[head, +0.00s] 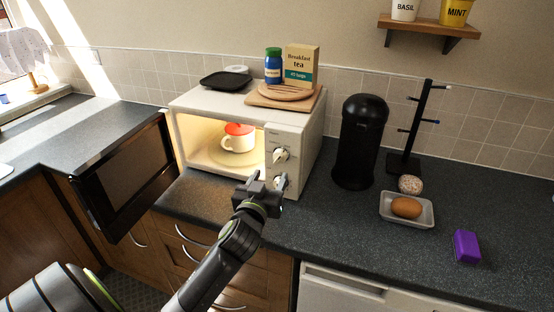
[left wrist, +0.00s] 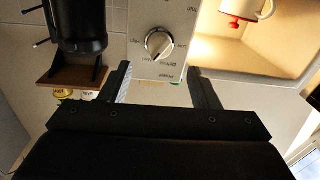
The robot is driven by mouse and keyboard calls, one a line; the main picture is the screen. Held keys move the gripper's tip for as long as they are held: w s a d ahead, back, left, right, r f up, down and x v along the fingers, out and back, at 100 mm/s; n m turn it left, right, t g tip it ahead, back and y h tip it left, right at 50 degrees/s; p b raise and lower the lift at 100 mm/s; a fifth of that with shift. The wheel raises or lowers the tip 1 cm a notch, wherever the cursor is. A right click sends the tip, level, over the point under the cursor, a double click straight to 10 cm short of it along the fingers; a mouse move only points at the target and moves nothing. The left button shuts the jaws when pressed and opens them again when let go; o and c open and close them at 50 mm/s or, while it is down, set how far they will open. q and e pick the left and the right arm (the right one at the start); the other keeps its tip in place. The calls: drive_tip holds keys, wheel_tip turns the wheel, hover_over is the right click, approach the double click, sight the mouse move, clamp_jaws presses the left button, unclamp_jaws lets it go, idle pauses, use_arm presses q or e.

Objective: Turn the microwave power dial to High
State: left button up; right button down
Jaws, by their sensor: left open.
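The white microwave (head: 309,141) stands on the counter with its black door (head: 122,176) swung open to the left. Its panel has an upper dial (head: 281,155) and a lower dial partly behind my gripper. The left wrist view, which is upside down, shows one silver dial (left wrist: 159,43) ringed by small labels, with High on its left side. My left gripper (head: 266,181) is open and empty in front of the panel. Its fingers (left wrist: 163,85) are spread, and the dial appears beyond them, apparently untouched. My right gripper is not in view.
A tea box (head: 301,65), boards, a blue jar (head: 273,66) and a black tray (head: 224,81) lie on top. A black bin (head: 359,142) stands to the right.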

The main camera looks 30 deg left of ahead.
sight(278, 161)
use_arm(q)
drive_tip(key=p+x, duration=0.1)
drive_tip(key=x, duration=0.6)
drive_tip(key=shift+w+f, duration=0.1)
drive_tip(key=shift+w, duration=0.15)
drive_tip(key=c, duration=1)
